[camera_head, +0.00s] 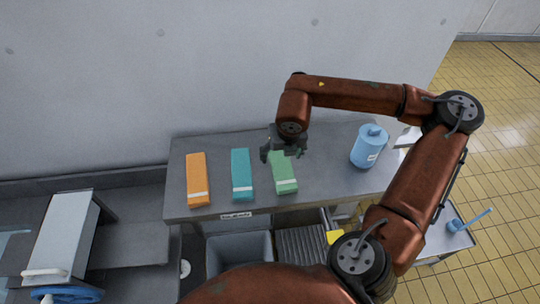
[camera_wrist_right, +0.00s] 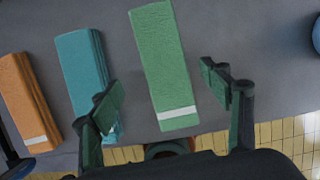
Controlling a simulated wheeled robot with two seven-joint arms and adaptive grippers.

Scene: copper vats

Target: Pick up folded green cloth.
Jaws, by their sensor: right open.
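The folded green cloth (camera_head: 284,177) lies flat on the grey table, with a white band near its front end. It also shows in the right wrist view (camera_wrist_right: 160,60), between and beyond my fingers. My right gripper (camera_head: 283,153) is open and empty, above the far end of the cloth in the head view. Its two fingers show in the right wrist view (camera_wrist_right: 165,92), one on each side of the cloth, apart from it. The left finger overlaps the teal cloth in that view. The gap in height cannot be told. My left gripper is not in view.
A folded teal cloth (camera_head: 241,170) lies close left of the green one, and a folded orange cloth (camera_head: 197,175) farther left. A blue jug (camera_head: 369,147) stands at the table's right. The grey table (camera_head: 325,170) is clear between green cloth and jug. A wall rises behind.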

